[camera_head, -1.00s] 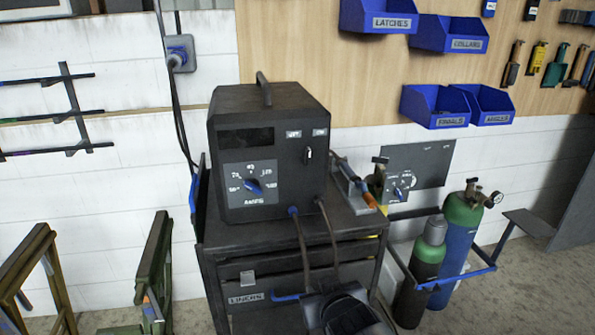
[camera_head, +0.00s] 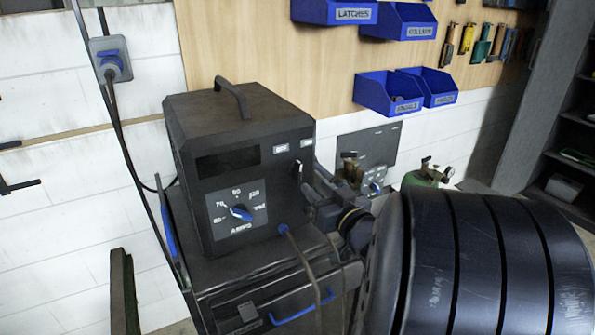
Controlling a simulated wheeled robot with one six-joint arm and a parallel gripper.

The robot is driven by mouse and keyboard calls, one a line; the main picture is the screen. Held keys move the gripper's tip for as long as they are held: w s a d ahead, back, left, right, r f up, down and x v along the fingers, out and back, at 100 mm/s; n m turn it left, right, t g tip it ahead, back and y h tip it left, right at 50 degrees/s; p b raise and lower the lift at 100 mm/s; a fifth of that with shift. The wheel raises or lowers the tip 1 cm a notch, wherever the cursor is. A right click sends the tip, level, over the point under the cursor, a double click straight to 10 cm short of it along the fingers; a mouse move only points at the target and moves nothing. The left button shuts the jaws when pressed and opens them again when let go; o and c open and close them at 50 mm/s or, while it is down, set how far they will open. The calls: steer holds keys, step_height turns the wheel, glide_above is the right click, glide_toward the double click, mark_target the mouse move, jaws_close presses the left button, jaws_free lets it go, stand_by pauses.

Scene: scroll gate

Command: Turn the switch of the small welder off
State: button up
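The small welder (camera_head: 240,165) is a black box with a top handle, standing on a dark cart. Its front has a blue-pointer amps dial (camera_head: 241,213) at lower left. Its small switch (camera_head: 297,172) is a light lever at the right of the front, below two white labels, the left one reading OFF. I cannot tell clearly which label the lever points to. My gripper (camera_head: 318,203) appears as dark parts just right of and below the switch, by the welder's right front edge. Its fingers blend with the dark background, so their opening and any contact are unclear.
My large black arm links cover the lower right. The cart (camera_head: 225,270) has a blue drawer handle; a cable (camera_head: 304,255) hangs from the welder's front. A grey panel with a second dial (camera_head: 375,188) and a green cylinder (camera_head: 428,174) stand behind. Blue bins (camera_head: 388,92) hang on the wall.

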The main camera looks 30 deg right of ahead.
mark_target(300, 172)
steer(key=w, duration=0.8)
steer(key=shift+a+p, duration=0.15)
steer(key=shift+p, duration=0.2)
jaws_close()
